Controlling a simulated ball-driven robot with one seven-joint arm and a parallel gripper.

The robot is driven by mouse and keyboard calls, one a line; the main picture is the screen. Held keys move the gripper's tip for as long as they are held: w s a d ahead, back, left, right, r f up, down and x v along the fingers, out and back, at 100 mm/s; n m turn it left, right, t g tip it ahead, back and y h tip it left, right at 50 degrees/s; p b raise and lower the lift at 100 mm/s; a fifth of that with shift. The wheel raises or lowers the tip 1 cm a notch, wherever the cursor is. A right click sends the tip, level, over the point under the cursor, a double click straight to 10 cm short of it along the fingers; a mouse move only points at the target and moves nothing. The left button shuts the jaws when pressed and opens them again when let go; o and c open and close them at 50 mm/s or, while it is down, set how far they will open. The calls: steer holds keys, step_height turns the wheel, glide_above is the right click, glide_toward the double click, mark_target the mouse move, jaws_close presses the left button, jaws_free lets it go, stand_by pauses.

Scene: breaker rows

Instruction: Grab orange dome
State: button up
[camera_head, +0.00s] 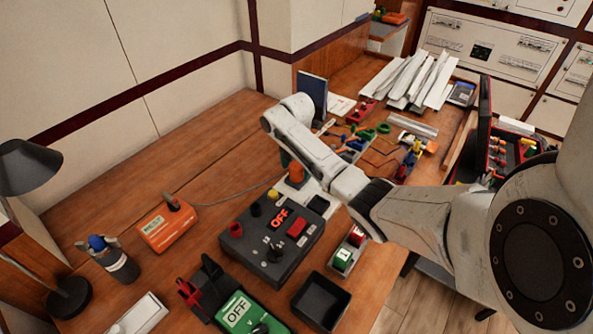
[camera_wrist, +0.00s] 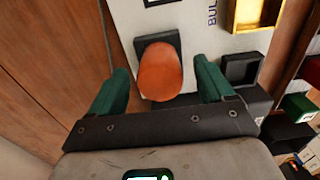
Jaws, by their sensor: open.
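The orange dome (camera_wrist: 159,76) stands on a black square base (camera_wrist: 169,42) on a white board. In the wrist view it lies between the two green fingers of my gripper (camera_wrist: 160,68), with a gap on each side. My gripper is open and does not hold it. In the head view the orange dome (camera_head: 296,173) shows just below my wrist, partly hidden by my arm. A dark green finger (camera_head: 285,158) shows beside it. I cannot tell how far down the fingers reach.
The white board (camera_wrist: 215,40) also carries a yellow tray (camera_wrist: 243,14) and a black tray (camera_wrist: 241,69). A black control box (camera_head: 270,238) reading OFF, an orange tester (camera_head: 166,226) and a lamp (camera_head: 28,168) stand nearby. The table's back left is clear.

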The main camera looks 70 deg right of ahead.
steer(key=c, duration=1.1)
steer(key=shift+o, duration=0.2)
steer(key=shift+r, duration=0.1)
